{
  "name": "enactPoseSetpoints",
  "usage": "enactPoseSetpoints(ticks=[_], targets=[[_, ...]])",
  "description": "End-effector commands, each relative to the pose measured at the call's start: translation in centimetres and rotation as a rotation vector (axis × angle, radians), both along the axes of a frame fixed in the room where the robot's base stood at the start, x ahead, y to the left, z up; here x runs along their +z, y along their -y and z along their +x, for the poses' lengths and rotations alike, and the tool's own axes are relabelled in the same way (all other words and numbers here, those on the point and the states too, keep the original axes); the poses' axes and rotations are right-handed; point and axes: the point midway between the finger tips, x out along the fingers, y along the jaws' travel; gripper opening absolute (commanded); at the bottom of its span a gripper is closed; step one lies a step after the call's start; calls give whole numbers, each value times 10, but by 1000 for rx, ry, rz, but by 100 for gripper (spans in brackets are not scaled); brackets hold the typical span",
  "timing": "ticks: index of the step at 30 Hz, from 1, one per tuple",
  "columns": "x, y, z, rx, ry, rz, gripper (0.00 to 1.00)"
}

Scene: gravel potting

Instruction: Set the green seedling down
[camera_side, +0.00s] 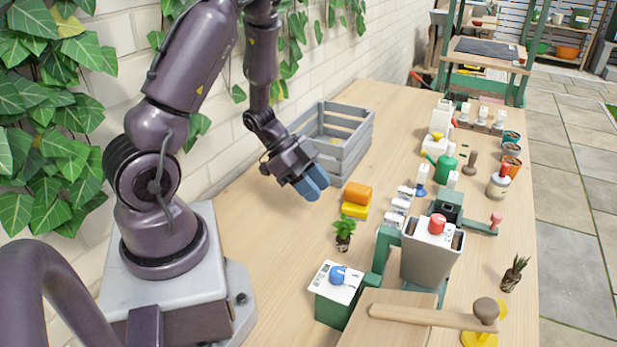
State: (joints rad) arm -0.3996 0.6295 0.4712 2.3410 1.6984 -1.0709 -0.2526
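The green seedling (344,229) has bright leaves and a small dark root plug. It stands upright on the wooden table, in front of the yellow and orange blocks. My gripper (312,183) with blue fingertips is above the table, up and to the left of the seedling and apart from it. No object shows in the fingers. The two blue tips overlap at this angle, so I cannot tell how far apart they are.
A grey slatted crate (357,150) stands behind my gripper. A grey planter (428,262) and a green box with a white top (335,283) stand nearby. A second, darker seedling (514,273) stands at the right edge. Bare table (270,235) lies left of the green seedling.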

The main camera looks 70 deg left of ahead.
Motion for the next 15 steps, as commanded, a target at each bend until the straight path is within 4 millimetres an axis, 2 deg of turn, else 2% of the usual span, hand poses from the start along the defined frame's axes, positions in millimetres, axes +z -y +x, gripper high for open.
enactPoseSetpoints(ticks=[4, 7, 11, 14, 15], targets=[[12, -9, -8, 2, 2, 1, 33], [19, -13, -5, 13, 15, 24, 33], [43, -23, 25, 101, 94, 167, 33], [82, -34, 55, 252, 178, 320, 33], [101, -37, 64, 328, 203, 370, 33]])
